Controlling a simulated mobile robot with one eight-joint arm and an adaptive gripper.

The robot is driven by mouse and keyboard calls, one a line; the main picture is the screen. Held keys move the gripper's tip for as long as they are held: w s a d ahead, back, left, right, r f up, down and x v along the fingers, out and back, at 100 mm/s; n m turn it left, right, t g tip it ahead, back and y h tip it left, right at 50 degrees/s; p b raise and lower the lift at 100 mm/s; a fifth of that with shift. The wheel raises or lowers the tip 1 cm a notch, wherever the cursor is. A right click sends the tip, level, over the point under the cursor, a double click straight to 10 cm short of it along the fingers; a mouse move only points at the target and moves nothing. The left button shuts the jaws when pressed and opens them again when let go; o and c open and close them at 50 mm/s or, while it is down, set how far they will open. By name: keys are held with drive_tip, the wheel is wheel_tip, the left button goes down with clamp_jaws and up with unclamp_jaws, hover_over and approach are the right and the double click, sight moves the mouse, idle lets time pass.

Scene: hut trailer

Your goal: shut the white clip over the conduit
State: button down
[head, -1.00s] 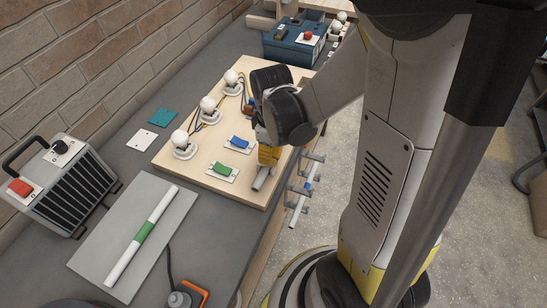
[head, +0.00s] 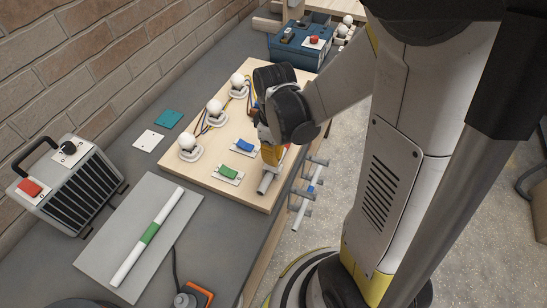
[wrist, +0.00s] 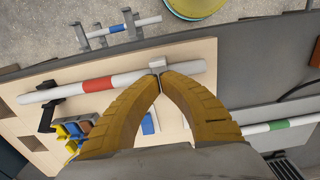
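The white conduit with a red band (wrist: 97,84) lies along the board's edge in the wrist view. Its near end (head: 266,184) shows below my gripper in the head view. The white clip (wrist: 157,62) is at the conduit, just beyond my fingertips; whether it is latched cannot be told. A black clip (wrist: 46,112) is at the conduit further left. My gripper (wrist: 158,78) has its yellow fingertips together over the conduit, right by the white clip, with nothing visible between them. In the head view my gripper (head: 270,160) hides the clip.
The wooden board (head: 207,182) carries lamps (head: 190,147), a green switch (head: 229,172) and a blue switch (head: 243,147). Another conduit (head: 303,205) is held on brackets off the bench's side. A green-banded conduit (head: 148,234) lies on a grey plate at the left.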

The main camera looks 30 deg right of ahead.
drive_tip(key=shift+r+p, duration=1.2)
drive_tip(key=shift+r, duration=0.55)
